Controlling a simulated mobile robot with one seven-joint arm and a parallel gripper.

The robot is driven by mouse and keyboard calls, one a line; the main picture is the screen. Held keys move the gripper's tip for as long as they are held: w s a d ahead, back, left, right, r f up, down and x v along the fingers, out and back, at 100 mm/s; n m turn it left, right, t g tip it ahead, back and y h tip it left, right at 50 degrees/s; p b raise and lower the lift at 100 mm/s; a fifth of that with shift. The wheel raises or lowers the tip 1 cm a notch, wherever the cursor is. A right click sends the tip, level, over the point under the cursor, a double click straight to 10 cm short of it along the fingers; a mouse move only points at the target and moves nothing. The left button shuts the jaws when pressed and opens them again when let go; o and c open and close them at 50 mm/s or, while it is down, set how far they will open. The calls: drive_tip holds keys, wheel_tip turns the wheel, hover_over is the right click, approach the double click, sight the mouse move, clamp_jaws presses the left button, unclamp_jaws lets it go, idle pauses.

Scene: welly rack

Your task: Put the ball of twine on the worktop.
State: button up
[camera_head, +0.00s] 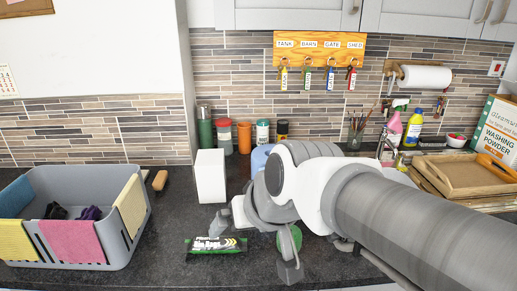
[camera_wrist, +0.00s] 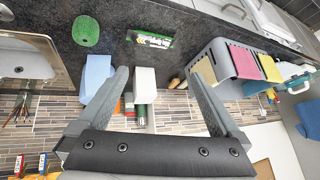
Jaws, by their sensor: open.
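The ball of twine (camera_wrist: 86,29), green and rounded, rests on the dark worktop (camera_wrist: 205,17) in the wrist view. It stands near the sink edge and outside my gripper's fingers. In the head view the twine (camera_head: 284,241) is partly hidden by a finger of my gripper. My gripper (camera_wrist: 157,73) is open, with nothing held between its fingers. In the head view my gripper (camera_head: 254,247) hangs over the worktop (camera_head: 160,235), close to the twine. I cannot tell whether a finger touches the twine.
A grey basket (camera_head: 75,185) with cloths stands left. Wooden trays (camera_head: 462,175) and a washing powder box (camera_head: 497,130) stand right.

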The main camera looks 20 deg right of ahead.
drive_tip(key=s+d+g+h, duration=0.1)
drive_tip(key=s+d, duration=0.3)
drive_tip(key=s, duration=0.2)
drive_tip(key=shift+s+f+h, duration=0.15)
drive_tip(key=shift+f+h, duration=0.25)
drive_tip(key=shift+f, duration=0.05)
drive_tip(key=shift+a, duration=0.1)
